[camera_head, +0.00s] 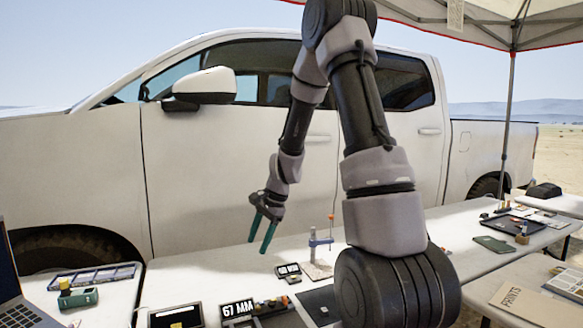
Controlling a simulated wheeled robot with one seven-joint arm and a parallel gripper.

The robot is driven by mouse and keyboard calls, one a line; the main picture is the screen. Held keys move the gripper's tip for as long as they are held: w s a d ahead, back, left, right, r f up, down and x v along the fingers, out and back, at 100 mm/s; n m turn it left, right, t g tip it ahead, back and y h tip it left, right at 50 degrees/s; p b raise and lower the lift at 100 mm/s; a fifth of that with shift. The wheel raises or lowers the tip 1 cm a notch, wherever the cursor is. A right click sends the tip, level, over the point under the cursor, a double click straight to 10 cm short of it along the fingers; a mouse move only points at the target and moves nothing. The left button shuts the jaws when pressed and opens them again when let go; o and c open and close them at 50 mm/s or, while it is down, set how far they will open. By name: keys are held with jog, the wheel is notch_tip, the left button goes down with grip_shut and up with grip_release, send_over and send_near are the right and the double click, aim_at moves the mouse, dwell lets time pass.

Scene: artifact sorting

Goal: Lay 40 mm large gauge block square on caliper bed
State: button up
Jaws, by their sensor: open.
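My gripper (258,246) hangs over the white table, its two teal fingers pointing down and apart. It is open and nothing shows between the fingers. I cannot pick out the 40 mm large gauge block. My arm hides part of the table to the right.
A blue stand with an orange-topped rod (318,243) rises right of my gripper. A small dark case (288,270) lies near it. A black tray (175,318) is front left; a green box (78,298) and a laptop (14,306) are farther left. A white truck (200,170) stands behind.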

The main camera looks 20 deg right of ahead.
jog(key=s+r+n+t+h, duration=0.1)
jog(key=s+r+n, duration=0.3)
jog(key=r, duration=0.5)
jog(key=s+r+n+t, duration=0.1)
jog(key=s+r+t, duration=0.1)
jog(key=s+r, duration=0.55)
jog(key=s+d+r+n+t, duration=0.1)
jog(key=s+r+n, duration=0.3)
jog(key=s+r, duration=0.5)
jog(key=shift+s+t+h, duration=0.4)
jog(key=shift+s+t, duration=0.3)
